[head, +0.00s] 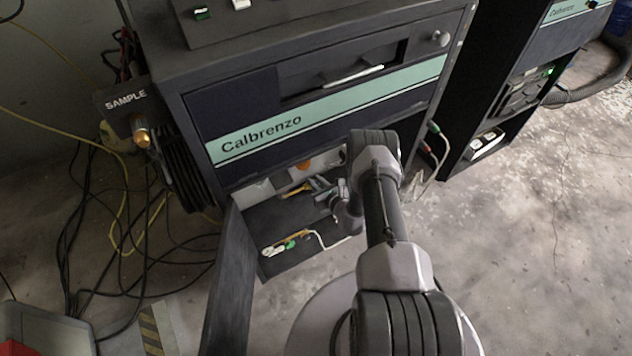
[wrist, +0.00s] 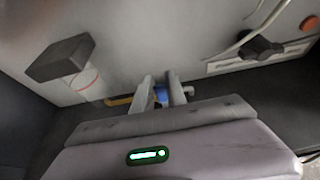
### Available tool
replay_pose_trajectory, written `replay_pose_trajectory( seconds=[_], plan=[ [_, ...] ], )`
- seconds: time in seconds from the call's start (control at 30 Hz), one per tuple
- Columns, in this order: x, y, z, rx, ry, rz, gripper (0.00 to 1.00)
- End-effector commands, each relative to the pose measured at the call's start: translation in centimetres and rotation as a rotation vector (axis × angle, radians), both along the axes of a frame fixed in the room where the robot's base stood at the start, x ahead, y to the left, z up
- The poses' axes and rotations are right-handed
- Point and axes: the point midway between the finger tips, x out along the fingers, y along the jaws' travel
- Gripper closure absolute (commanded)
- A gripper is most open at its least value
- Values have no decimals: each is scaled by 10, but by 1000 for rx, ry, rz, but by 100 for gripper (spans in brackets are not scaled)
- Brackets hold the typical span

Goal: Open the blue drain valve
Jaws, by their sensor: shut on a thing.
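The blue drain valve (wrist: 161,95) shows in the wrist view as a small blue piece between the fingers of my gripper (wrist: 162,90). The fingers are shut on it from both sides, and they hide much of its shape. A brass-coloured pipe (wrist: 119,101) runs out to the left of the fingers. In the head view my arm reaches into the open lower compartment of the Calbrenzo cabinet (head: 262,146). There my gripper is mostly hidden by my arm, and I cannot make out the valve.
A black block-like part (wrist: 60,57) and a black knob (wrist: 258,48) stick out near my gripper. The open cabinet door (head: 231,285) stands left of my arm. Tools and a white cable (head: 322,240) lie inside the compartment. Loose cables cover the floor at left.

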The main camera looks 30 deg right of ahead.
Motion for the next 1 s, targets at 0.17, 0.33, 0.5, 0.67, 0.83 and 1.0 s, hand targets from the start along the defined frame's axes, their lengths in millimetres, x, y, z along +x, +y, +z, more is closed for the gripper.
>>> replay_pose_trajectory(
  seconds=[0.17, 0.33, 0.5, 0.67, 0.83, 1.0],
  plan=[
    [0, -2, 0, 20, 1, -2, 100],
    [0, -7, -1, 91, 3, -1, 100],
    [0, -15, -2, 219, 7, -1, 100],
    [0, -23, -5, 368, 12, -2, 100],
    [0, -32, -9, 528, 18, -1, 100],
    [0, -39, -15, 679, 23, 0, 100]
  ],
)
